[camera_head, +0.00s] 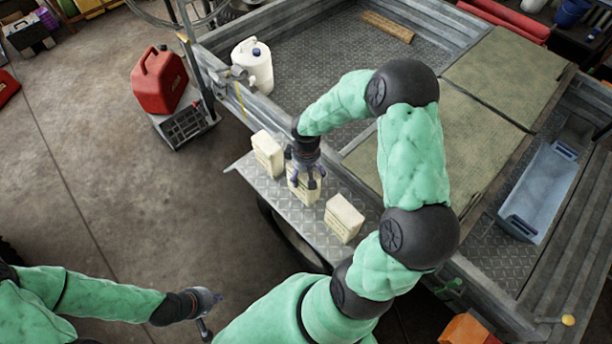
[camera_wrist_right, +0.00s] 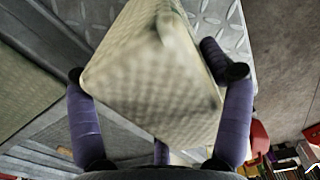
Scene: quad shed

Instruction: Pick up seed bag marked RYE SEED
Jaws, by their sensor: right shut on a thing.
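Three pale cream seed bags stand in a row on a diamond-plate ledge (camera_head: 250,172) at the trailer's side: a left bag (camera_head: 267,154), a middle bag (camera_head: 303,190) and a right bag (camera_head: 344,218). Their markings are too small to read, so I cannot tell which says RYE SEED. My right gripper (camera_head: 306,172) is over the middle bag, shut on its top. In the right wrist view, this bag (camera_wrist_right: 150,85) fills the space between the purple fingers (camera_wrist_right: 160,110). I cannot tell whether it touches the ledge. My left gripper (camera_head: 208,312) is empty, fingers apart, low over the floor.
A white jug (camera_head: 254,65) stands by the trailer wall behind the ledge. A blue-grey tub (camera_head: 540,190) lies at the right. The floor left of the ledge is clear.

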